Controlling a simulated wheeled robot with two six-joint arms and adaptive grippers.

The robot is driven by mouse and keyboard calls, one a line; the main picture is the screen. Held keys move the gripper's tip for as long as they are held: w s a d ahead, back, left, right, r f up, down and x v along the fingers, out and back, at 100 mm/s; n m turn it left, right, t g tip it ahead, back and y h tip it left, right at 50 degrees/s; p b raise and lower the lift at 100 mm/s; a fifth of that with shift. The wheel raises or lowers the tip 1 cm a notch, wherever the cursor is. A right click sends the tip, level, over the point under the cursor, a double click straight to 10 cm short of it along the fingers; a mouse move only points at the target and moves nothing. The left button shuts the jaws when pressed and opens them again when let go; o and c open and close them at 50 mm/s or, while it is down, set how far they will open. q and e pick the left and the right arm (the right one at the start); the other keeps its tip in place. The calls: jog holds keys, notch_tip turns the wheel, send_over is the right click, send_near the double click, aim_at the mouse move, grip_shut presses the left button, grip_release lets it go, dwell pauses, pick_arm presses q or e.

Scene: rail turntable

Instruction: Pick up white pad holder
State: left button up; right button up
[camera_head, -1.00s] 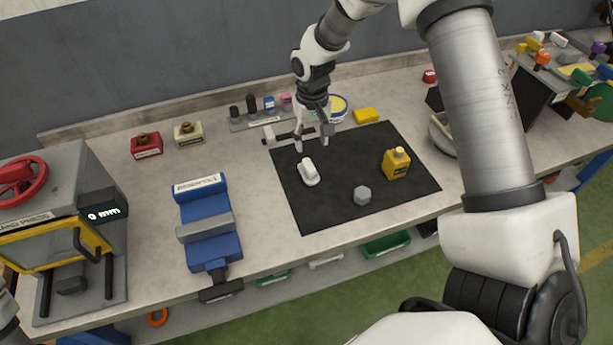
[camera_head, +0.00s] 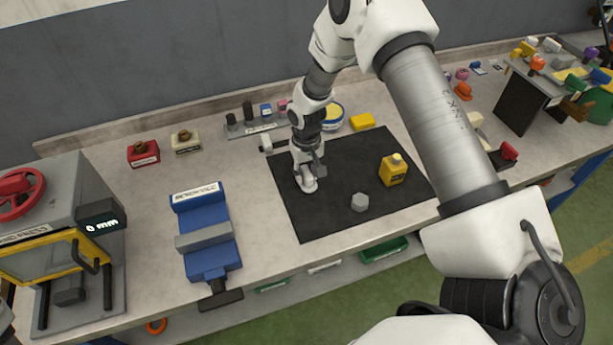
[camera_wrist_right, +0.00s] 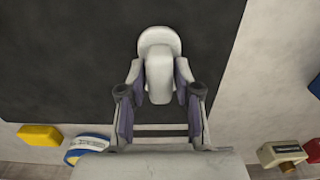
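The white pad holder (camera_wrist_right: 159,75) lies on the black mat (camera_head: 365,165). It has a rounded base and a raised grip. My right gripper (camera_wrist_right: 159,78) is down over it, with one finger on each side of the raised grip. Narrow gaps seem to show between the fingers and the grip, so the gripper looks open around it. My left gripper is not in view.
A yellow block (camera_head: 362,122), a round tin (camera_head: 333,115) and a small rack (camera_head: 255,127) are behind. A blue vise (camera_head: 207,240) stands left of the mat.

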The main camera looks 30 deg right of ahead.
aim_at(307, 173)
grip_shut()
jog(key=shift+r, duration=0.15)
jog(key=shift+w+r+b, duration=0.1)
jog(key=shift+r+b, duration=0.4)
jog(key=shift+r, duration=0.1)
jog(key=shift+s+r+b, duration=0.2)
jog(key=shift+r+b, duration=0.1)
jog(key=shift+r, duration=0.2)
jog(key=shift+s+r+b, duration=0.15)
jog(key=shift+r+b, duration=0.1)
jog(key=shift+r, duration=0.2)
jog(key=s+b, duration=0.2)
jog(key=s, duration=0.3)
jog(key=s+a+r+b, duration=0.1)
jog(key=s+b, duration=0.1)
jog(key=s, duration=0.3)
jog(key=s+b, duration=0.3)
jog(key=s, duration=0.2)
jog(key=shift+s+a+r, duration=0.1)
jog(key=shift+a+r, duration=0.15)
jog(key=shift+a, duration=0.1)
jog(key=shift+s+r, duration=0.1)
